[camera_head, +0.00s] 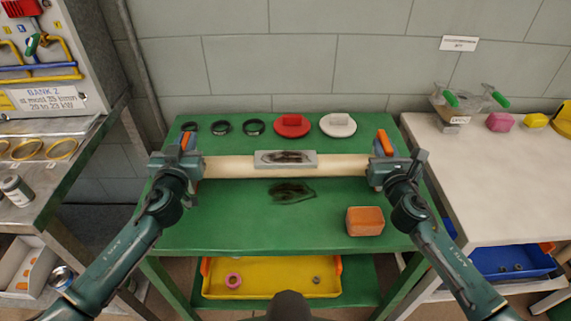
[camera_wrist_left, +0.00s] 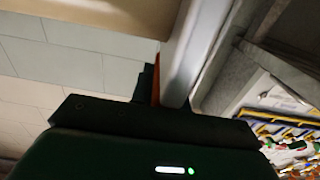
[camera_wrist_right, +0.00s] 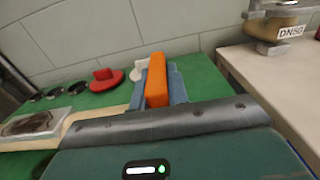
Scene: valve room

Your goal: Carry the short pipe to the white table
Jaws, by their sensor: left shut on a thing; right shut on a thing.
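The short pipe (camera_head: 230,167) is a cream bar lying level across the green table in the head view, with a grey plate (camera_head: 263,163) with a dark smear at its middle. My left gripper (camera_head: 183,163) is shut on its left end, my right gripper (camera_head: 384,164) on its right end. I cannot tell how far it is above the tabletop. Part of the pipe shows in the right wrist view (camera_wrist_right: 92,117); its ends are hidden by the jaws. The white table (camera_head: 455,180) stands to the right of the green table.
The green table (camera_head: 240,230) bears black rings (camera_head: 222,127), a red flange (camera_head: 292,125), a white flange (camera_head: 338,125), an orange block (camera_head: 365,221) and a dark stain (camera_head: 291,192).

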